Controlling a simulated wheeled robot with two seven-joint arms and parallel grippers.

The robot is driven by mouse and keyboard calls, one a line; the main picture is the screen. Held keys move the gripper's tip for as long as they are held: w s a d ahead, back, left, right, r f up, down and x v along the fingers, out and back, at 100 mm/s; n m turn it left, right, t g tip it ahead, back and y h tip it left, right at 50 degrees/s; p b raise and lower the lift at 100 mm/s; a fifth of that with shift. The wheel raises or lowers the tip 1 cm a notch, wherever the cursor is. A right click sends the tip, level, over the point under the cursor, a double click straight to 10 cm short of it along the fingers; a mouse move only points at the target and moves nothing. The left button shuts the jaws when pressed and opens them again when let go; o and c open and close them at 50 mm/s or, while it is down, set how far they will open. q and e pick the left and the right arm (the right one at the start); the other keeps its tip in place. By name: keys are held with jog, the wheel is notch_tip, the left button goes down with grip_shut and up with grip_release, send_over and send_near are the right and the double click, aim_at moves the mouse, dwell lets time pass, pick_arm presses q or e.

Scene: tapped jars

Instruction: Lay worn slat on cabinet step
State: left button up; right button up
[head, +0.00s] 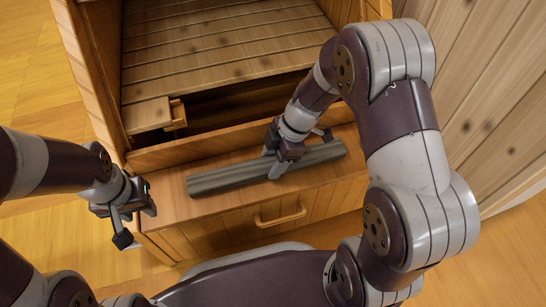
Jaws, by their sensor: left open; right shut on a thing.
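The worn slat (228,179) is a long grey-green ribbed piece. It lies along the cabinet step (167,213), the wooden ledge above the lower drawer, tilted slightly up to the right in the head view. My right gripper (279,168) is shut on the slat near its middle. I cannot tell whether the slat rests fully on the step or is just above it. My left gripper (123,222) is open and empty, off the left front corner of the step.
The wooden cabinet (215,45) has a slatted upper surface with a dark opening below it. A drawer with a handle (280,215) faces front under the step. A plank wall (500,110) stands close on the right. Open wooden floor (35,95) lies to the left.

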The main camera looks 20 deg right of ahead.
jog(key=o, duration=1.3)
jog(key=shift+r, duration=0.1)
jog(key=p+v, duration=0.7)
jog(key=v, duration=0.5)
jog(key=shift+r, duration=0.3)
